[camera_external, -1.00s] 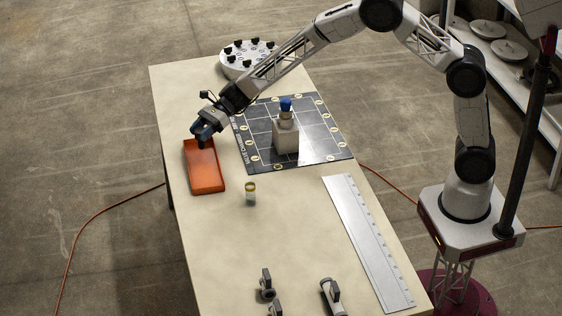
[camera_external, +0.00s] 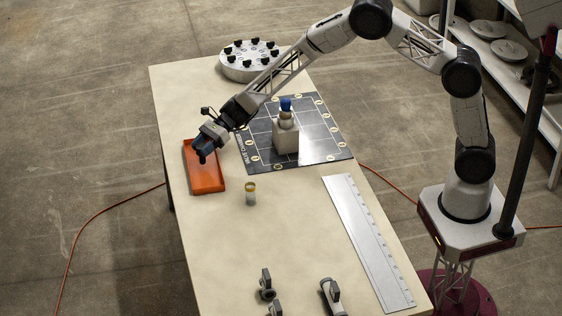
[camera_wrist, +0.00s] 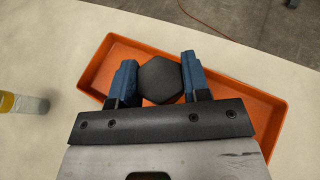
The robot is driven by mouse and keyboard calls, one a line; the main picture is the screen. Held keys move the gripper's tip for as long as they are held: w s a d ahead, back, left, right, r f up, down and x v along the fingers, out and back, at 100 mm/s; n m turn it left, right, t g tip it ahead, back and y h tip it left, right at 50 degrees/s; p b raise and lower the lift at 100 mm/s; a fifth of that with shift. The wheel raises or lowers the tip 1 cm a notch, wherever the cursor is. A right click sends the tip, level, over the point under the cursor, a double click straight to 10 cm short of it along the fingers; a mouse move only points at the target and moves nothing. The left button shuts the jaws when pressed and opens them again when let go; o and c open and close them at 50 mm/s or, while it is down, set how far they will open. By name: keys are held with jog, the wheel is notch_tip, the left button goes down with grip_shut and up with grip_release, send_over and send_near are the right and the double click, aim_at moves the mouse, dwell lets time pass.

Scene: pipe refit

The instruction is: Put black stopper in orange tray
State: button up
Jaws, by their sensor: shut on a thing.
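The orange tray (camera_external: 207,180) lies near the left edge of the table. It also fills the middle of the wrist view (camera_wrist: 104,68). My gripper (camera_external: 203,155) is over the tray. In the wrist view its blue fingers (camera_wrist: 158,82) are shut on the black stopper (camera_wrist: 159,80), which shows a dark hexagonal top. The stopper is over the tray's inside. Its underside is hidden, so I cannot tell whether it touches the tray floor.
A small vial with a yellow cap (camera_external: 250,193) stands right of the tray. A black gridded mat (camera_external: 318,150) bears a grey block with a blue-topped part (camera_external: 286,135). A steel ruler (camera_external: 368,242) lies at the right. A round holder (camera_external: 247,66) with black knobs stands at the back.

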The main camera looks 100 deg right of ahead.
jog(key=shift+f, duration=0.7)
jog(key=shift+f, duration=0.15)
jog(key=o, duration=0.9)
jog(key=shift+s+r, duration=0.1)
jog(key=shift+r, duration=0.1)
jog(key=v, duration=1.2)
